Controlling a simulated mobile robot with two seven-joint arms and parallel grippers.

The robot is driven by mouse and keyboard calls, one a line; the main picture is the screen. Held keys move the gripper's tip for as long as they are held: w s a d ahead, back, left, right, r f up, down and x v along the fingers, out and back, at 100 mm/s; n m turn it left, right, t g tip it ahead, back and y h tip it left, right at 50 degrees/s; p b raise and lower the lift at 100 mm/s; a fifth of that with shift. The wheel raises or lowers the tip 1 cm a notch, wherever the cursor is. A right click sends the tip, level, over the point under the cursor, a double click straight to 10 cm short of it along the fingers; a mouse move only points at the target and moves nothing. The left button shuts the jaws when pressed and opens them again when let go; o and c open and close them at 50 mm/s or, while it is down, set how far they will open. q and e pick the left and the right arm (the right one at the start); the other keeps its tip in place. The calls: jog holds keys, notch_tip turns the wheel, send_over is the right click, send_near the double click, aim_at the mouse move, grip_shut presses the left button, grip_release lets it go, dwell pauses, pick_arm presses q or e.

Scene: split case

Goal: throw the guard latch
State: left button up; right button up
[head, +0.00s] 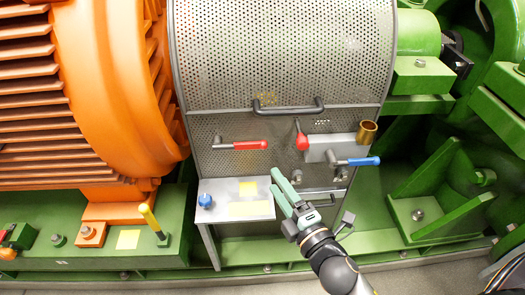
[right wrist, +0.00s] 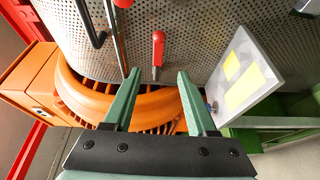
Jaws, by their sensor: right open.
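The guard (head: 285,50) is a curved, perforated grey metal cover. On its lower panel a red-handled lever (head: 250,145) lies level, with its grey pivot at the left. A second lever with a red knob (head: 301,141) stands to its right, and a blue-handled lever (head: 360,161) further right. I cannot tell which is the guard latch. My right gripper (head: 274,179) is open and empty, below and right of the level red lever. In the right wrist view, its red handle (right wrist: 158,48) shows beyond the gap between the fingertips (right wrist: 158,74), apart from them. My left gripper is out of view.
A black bar handle (head: 288,108) crosses the guard above the levers. A grey shelf plate (head: 225,208) with yellow labels and a blue knob juts out at lower left. A brass cup (head: 367,132) sits at right. Orange motor housing (head: 115,85) stands left, green machinery right.

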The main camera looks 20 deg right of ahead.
aim_at(253, 147)
jog(key=w, duration=0.4)
jog(key=w+a, duration=0.1)
jog(key=w, duration=0.7)
jog(key=shift+w+a+r, duration=0.1)
jog(key=shift+w+a, duration=0.1)
jog(key=shift+w, duration=0.05)
grip_shut()
dwell(1.2)
